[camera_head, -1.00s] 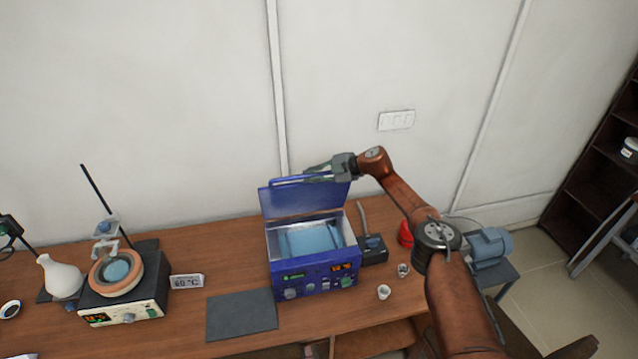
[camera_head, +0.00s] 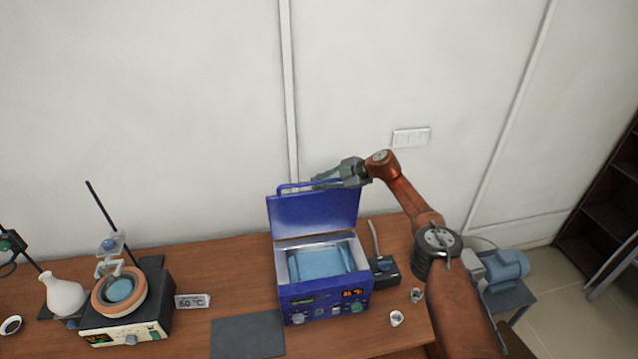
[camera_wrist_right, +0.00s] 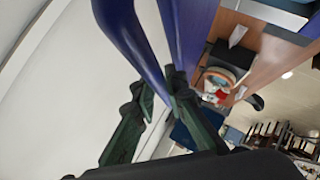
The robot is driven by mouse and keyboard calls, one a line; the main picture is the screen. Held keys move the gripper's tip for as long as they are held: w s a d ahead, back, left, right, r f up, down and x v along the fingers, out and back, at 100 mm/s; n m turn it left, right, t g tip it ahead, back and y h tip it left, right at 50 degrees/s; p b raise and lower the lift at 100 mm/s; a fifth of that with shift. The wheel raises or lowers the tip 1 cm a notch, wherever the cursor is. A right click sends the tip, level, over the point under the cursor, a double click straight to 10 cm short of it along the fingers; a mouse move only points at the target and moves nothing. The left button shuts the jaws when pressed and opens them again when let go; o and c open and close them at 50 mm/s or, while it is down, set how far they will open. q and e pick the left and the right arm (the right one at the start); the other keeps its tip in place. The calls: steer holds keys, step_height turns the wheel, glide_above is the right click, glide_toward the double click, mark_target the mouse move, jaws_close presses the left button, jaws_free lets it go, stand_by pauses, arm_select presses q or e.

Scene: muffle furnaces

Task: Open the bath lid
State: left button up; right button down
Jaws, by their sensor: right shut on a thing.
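The blue water bath (camera_head: 325,297) stands on the wooden table, with pale blue water (camera_head: 320,262) showing inside. Its blue lid (camera_head: 315,212) stands raised, roughly upright, at the back of the bath. My right gripper (camera_head: 318,183) is at the lid's top edge, shut on the lid's handle (camera_head: 290,188). In the right wrist view the blue handle (camera_wrist_right: 135,42) runs down between the green fingers of my gripper (camera_wrist_right: 160,95). My left gripper is in neither view.
A heating device (camera_head: 128,312) with a round bowl, a white flask (camera_head: 65,295) and a 60 °C sign (camera_head: 192,301) stand at left. A dark mat (camera_head: 247,335) lies front-left of the bath. A small black device (camera_head: 384,270) is close at its right. The wall (camera_head: 200,120) is behind.

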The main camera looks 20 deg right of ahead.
steer(key=shift+s+a, duration=0.1)
steer(key=c, duration=1.9)
jaws_free()
steer(key=shift+c, duration=0.2)
